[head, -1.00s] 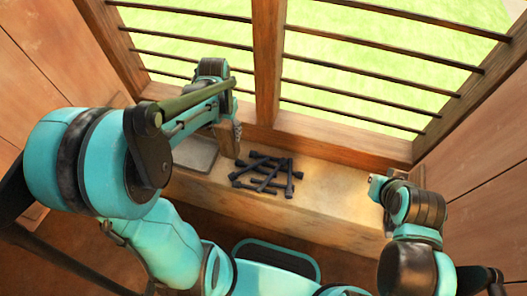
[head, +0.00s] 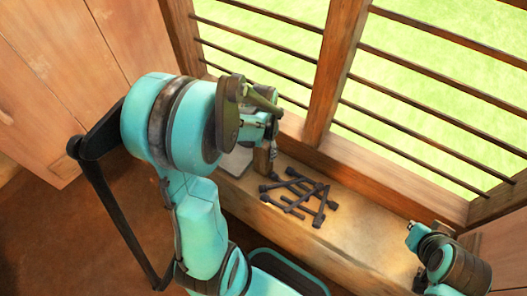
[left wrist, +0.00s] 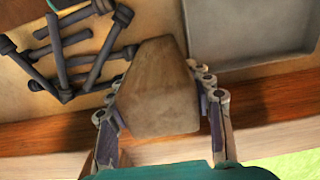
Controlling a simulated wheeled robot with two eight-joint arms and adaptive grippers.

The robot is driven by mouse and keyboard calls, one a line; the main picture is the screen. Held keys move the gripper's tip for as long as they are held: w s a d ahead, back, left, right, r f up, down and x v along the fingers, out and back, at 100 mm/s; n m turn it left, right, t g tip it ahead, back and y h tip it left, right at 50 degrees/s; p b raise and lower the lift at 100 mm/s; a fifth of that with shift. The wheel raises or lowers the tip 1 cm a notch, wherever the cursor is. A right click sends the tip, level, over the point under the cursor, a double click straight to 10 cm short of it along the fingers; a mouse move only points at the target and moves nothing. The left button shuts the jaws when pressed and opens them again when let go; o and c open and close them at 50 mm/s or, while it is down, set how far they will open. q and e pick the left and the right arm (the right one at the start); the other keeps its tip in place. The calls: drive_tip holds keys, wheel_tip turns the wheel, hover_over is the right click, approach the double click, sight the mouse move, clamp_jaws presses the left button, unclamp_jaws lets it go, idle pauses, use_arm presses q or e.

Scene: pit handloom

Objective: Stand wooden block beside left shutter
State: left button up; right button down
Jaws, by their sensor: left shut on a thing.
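The wooden block (left wrist: 155,88) is a brown, tapered piece between the fingers of my left gripper (left wrist: 160,98) in the left wrist view. The fingers are shut on its two sides. In the head view the block (head: 262,162) shows as a narrow strip below my left gripper (head: 268,148), over the sill near the grey tray. I cannot tell whether its base touches the sill. The left shutter, a wooden panel (head: 45,75), stands at the left of the window. My right gripper (head: 415,235) is at the lower right; its fingers are not clear.
A heap of dark bolt-like rods (head: 298,193) lies on the sill (head: 350,235), right of the block. A shallow grey tray (left wrist: 250,30) lies on the block's other side. Window bars and a wooden post (head: 333,70) rise behind. The sill right of the rods is clear.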

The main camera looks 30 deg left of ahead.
use_arm(q)
drive_tip(key=shift+r, duration=0.1)
drive_tip(key=shift+s, duration=0.1)
drive_tip(key=o, duration=1.4)
